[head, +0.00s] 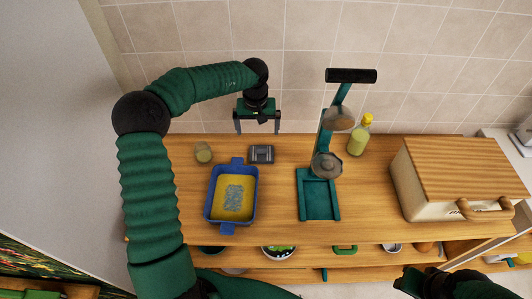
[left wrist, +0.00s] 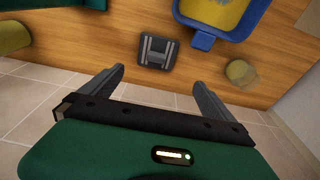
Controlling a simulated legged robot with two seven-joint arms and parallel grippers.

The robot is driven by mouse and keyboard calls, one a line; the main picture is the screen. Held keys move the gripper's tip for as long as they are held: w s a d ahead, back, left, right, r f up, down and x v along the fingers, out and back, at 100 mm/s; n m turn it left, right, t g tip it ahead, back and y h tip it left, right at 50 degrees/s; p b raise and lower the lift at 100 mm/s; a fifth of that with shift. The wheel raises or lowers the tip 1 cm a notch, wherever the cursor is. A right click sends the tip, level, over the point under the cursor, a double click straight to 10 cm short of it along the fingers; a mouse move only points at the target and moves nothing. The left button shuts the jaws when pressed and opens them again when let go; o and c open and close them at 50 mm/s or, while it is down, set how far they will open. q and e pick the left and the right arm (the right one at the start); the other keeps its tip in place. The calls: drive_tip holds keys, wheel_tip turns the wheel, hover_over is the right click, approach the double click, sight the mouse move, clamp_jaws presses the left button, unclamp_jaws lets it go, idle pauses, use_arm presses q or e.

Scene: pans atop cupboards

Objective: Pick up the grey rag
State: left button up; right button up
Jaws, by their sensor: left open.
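A grey, speckled patch that looks like the grey rag (head: 233,198) lies flat on the yellow inside of a blue two-handled tray (head: 209,204) on the wooden counter. My left gripper (head: 257,128) is open and empty near the wall, up and to the right of the tray in the head view. In the left wrist view my left gripper (left wrist: 156,77) shows spread fingers with nothing between them. The blue tray (left wrist: 203,41) is cut by the top edge there. My right gripper (head: 412,283) is dark at the lower right, its jaws unclear.
A small dark grey block (head: 261,154) and a short, round yellowish jar (head: 203,152) stand near the tray. A teal stand (head: 320,200) with round grey parts, a yellow-capped bottle (head: 359,136) and a wooden-topped box (head: 455,175) are to the right. Shelves below hold dishes.

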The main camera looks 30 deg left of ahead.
use_arm(q)
hover_over(262, 147)
drive_tip(key=s+a, duration=0.1)
wheel_tip(262, 147, down, 5)
drive_tip(key=shift+a+f, duration=0.1)
drive_tip(key=shift+a, duration=0.05)
drive_tip(key=f, duration=0.1)
drive_tip(key=d+f, duration=0.1)
drive_tip(key=f, duration=0.1)
drive_tip(key=d+f, duration=0.1)
drive_tip(key=shift+w+f+b, duration=0.15)
drive_tip(key=shift+w+b, duration=0.15)
drive_tip(key=shift+w, duration=0.05)
drive_tip(key=f, duration=0.3)
drive_tip(key=shift+w+a+f, duration=0.1)
drive_tip(key=shift+w+a, duration=0.05)
drive_tip(key=shift+a, duration=0.15)
drive_tip(key=shift+a+f, duration=0.2)
drive_tip(key=shift+a, duration=0.2)
drive_tip(key=shift+c, duration=1.1)
drive_tip(key=shift+r, duration=0.1)
drive_tip(key=shift+c, duration=1.2)
drive_tip(key=shift+d+r, duration=0.15)
drive_tip(key=shift+d, duration=0.2)
drive_tip(key=c, duration=0.5)
drive_tip(key=shift+d, duration=0.1)
drive_tip(key=c, duration=0.3)
use_arm(e)
drive_tip(key=shift+w+f, duration=0.15)
drive_tip(key=shift+f, duration=0.4)
